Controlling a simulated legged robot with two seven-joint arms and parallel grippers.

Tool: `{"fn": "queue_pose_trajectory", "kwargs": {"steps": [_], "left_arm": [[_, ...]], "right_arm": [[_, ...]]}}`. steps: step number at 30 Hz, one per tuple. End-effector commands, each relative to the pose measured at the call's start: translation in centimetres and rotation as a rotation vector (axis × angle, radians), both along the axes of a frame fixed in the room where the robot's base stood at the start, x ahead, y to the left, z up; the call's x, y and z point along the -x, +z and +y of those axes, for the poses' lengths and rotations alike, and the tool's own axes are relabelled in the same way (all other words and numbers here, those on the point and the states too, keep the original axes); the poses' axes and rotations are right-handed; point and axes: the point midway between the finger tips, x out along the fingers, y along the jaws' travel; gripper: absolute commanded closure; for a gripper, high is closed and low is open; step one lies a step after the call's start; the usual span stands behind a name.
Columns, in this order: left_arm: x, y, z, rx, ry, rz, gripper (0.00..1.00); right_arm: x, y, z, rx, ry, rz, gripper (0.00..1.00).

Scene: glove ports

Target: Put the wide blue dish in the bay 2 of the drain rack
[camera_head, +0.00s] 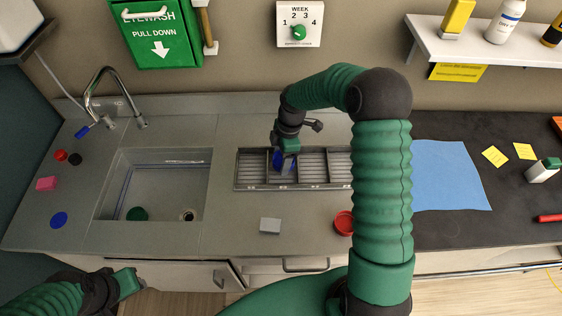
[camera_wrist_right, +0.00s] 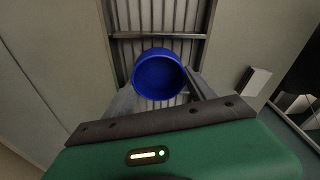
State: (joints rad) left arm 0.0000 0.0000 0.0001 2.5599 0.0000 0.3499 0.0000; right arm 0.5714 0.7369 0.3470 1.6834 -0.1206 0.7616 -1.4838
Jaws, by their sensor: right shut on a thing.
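The drain rack (camera_head: 313,186) is a grey slatted tray split into several bays, set in the counter right of the sink. A blue round dish (camera_wrist_right: 160,77) is between the fingers of my right gripper (camera_wrist_right: 160,97), which is shut on it. In the head view the dish (camera_head: 284,161) is tilted at the second bay from the left, partly hidden by the gripper (camera_head: 288,150). Whether it touches the slats is unclear. The bay labels are too small to read. My left gripper (camera_head: 132,283) is low at the front left, away from the rack; its fingers are unclear.
The sink (camera_head: 160,190) is left of the rack with a green round thing (camera_head: 137,214) in it. A blue disc (camera_head: 59,220) and a pink block (camera_head: 46,183) lie at far left. A grey block (camera_head: 270,226) and a red round item (camera_head: 344,222) lie in front of the rack.

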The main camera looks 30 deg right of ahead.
Motion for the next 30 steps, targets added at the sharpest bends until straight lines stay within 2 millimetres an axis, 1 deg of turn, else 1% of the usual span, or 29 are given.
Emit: {"fn": "queue_pose_trajectory", "kwargs": {"steps": [3,6,13,14,18,19,26,29,30], "left_arm": [[0.0,0.6,0.0,0.000,0.000,0.000,0.64],[0.0,0.7,0.0,0.000,0.000,0.000,0.64],[0.0,0.5,0.0,0.000,0.000,0.000,0.64],[0.0,0.5,0.0,0.000,0.000,0.000,0.64],[0.0,0.6,0.0,0.000,0.000,0.000,0.64],[0.0,0.6,0.0,0.000,0.000,0.000,0.64],[0.0,0.6,0.0,0.000,0.000,0.000,0.64],[0.0,0.6,0.0,0.000,0.000,0.000,0.64],[0.0,0.5,0.0,0.000,0.000,0.000,0.64]], "right_arm": [[0.1,-1.9,0.2,-0.002,0.002,0.004,0.73],[0.0,-2.9,0.1,0.000,0.001,0.001,0.73],[0.0,-3.1,0.1,0.000,0.000,0.000,0.73],[0.0,-3.2,0.1,0.000,0.000,0.000,0.34],[0.0,-3.1,0.1,0.000,0.000,0.000,0.16],[0.0,-3.1,0.1,0.000,0.000,0.000,0.14],[0.0,-3.1,0.1,0.000,0.000,0.000,0.14],[0.0,-2.7,0.1,0.000,0.000,-0.001,0.14],[0.0,-2.3,0.0,0.001,0.000,-0.002,0.14]]}}
